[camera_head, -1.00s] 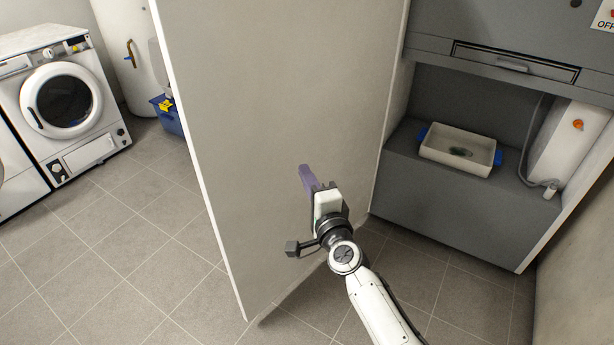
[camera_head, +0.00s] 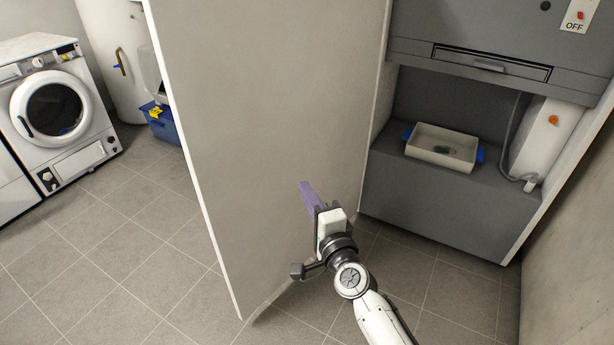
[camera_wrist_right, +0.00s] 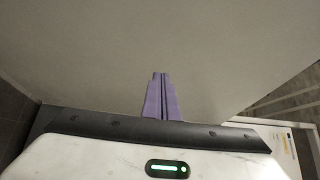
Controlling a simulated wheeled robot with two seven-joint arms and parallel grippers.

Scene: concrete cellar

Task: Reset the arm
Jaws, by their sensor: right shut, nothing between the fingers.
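My right gripper (camera_head: 308,193) has purple fingers and a white body, and its arm comes in from the bottom of the head view. It is in front of the grey partition panel (camera_head: 265,110). In the right wrist view the purple fingers (camera_wrist_right: 162,95) are together with nothing between them, and the pale panel fills most of the background. I cannot tell whether the fingertips touch the panel. My left gripper is not in view.
A grey cabinet (camera_head: 430,200) with an open recess holds a pale tray (camera_head: 425,153) with blue handles. A washing machine (camera_head: 90,155) and a blue crate (camera_head: 165,128) are at the left. Tiled floor (camera_head: 130,270) is clear at the lower left.

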